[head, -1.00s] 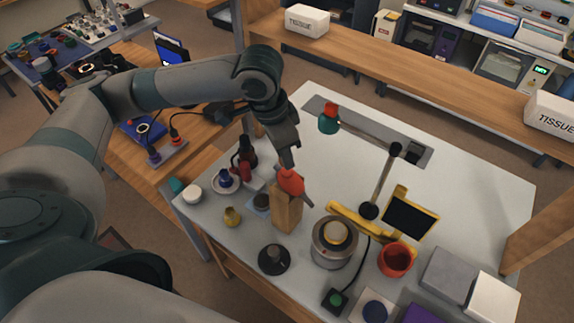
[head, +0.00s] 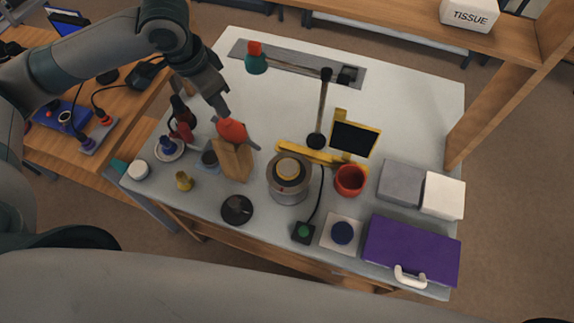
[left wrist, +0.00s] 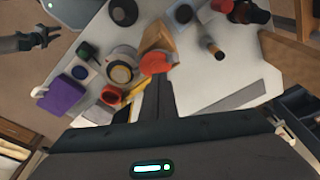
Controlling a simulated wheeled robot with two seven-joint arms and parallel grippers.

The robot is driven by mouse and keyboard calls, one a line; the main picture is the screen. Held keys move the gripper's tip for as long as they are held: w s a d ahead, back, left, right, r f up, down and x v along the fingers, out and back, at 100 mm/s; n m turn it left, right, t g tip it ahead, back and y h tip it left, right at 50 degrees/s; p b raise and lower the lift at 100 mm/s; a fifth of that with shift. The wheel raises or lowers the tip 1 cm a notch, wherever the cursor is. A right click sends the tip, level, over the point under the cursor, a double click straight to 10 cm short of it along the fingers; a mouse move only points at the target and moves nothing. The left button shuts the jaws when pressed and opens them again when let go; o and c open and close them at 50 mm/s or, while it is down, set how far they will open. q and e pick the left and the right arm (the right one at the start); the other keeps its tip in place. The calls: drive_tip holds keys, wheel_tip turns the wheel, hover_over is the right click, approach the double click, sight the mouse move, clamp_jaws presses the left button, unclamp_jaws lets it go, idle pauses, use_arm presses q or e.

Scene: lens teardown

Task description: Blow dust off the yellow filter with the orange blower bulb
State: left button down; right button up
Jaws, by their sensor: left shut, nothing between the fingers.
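The orange-red blower bulb (head: 231,131) sits at the top of a wooden block (head: 236,162). In the left wrist view the bulb (left wrist: 157,63) lies just past my fingertips. My left gripper (head: 223,108) is shut and empty, pointing down at the bulb from above; I cannot tell whether it touches. The yellow filter (head: 288,167) appears as an amber disc on a round grey stand (head: 289,190), right of the block; it also shows in the left wrist view (left wrist: 121,74). Dust cannot be made out. My right gripper (left wrist: 50,36) shows open and empty in the left wrist view.
A lamp (head: 256,62) on a jointed arm and a yellow-framed black panel (head: 354,138) stand behind the filter. A red cup (head: 349,180), a purple case (head: 411,251) and grey and white boxes are at right. Small bottles crowd the left.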

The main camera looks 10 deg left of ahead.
sight(225, 121)
use_arm(q)
drive_tip(key=shift+f, duration=0.15)
drive_tip(key=shift+f, duration=1.4)
drive_tip(key=shift+r, duration=0.1)
drive_tip(key=shift+r+p, duration=1.45)
drive_tip(key=shift+p, duration=0.7)
drive_tip(key=shift+f, duration=0.2)
